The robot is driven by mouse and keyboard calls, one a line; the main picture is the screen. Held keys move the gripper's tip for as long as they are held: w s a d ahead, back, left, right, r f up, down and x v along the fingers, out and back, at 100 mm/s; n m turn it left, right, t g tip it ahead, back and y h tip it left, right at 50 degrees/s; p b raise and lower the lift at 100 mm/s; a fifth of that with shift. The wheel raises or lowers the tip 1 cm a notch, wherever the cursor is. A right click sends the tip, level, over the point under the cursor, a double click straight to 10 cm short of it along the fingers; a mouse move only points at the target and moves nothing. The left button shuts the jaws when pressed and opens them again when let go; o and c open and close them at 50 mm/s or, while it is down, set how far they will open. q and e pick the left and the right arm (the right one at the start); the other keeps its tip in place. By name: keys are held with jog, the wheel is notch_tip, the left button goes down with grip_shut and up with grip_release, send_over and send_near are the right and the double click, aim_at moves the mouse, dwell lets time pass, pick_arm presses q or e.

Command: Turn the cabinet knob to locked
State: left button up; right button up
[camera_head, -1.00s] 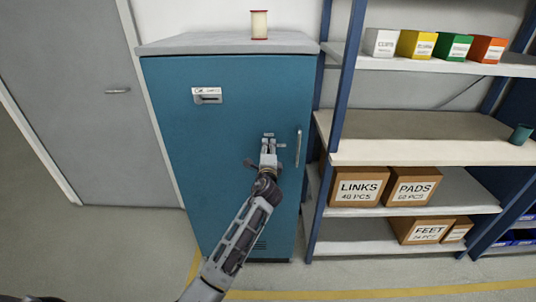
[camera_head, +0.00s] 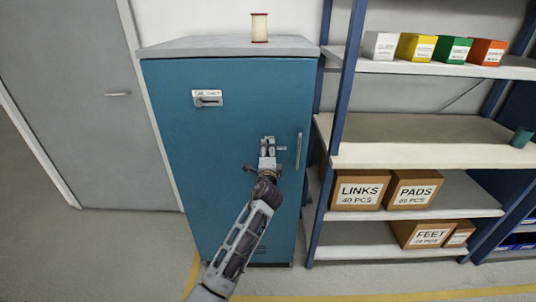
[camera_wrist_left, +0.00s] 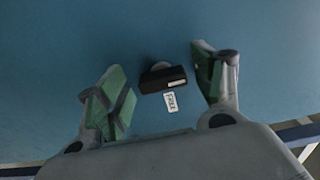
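The blue cabinet (camera_head: 215,155) stands in the middle of the head view. In the left wrist view its dark knob (camera_wrist_left: 162,78) has a bar-shaped grip with a white mark near its right end. A white label reading FREE (camera_wrist_left: 171,102) is just below the knob in that view. My left gripper (camera_head: 268,143) is at the cabinet front, left of the door handle (camera_head: 298,150). In the wrist view it is open (camera_wrist_left: 163,86), its green-padded fingers on either side of the knob with gaps. In the head view the gripper hides the knob. My right gripper is out of view.
A slot plate with a label (camera_head: 207,98) is at the cabinet's upper left. A spool (camera_head: 259,27) stands on the cabinet top. A shelf rack (camera_head: 430,155) with boxes stands close on the right, and a grey door (camera_head: 85,100) is on the left.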

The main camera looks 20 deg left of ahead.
pick_arm(q)
jog(key=v, duration=1.2)
dwell(0.7)
dwell(0.5)
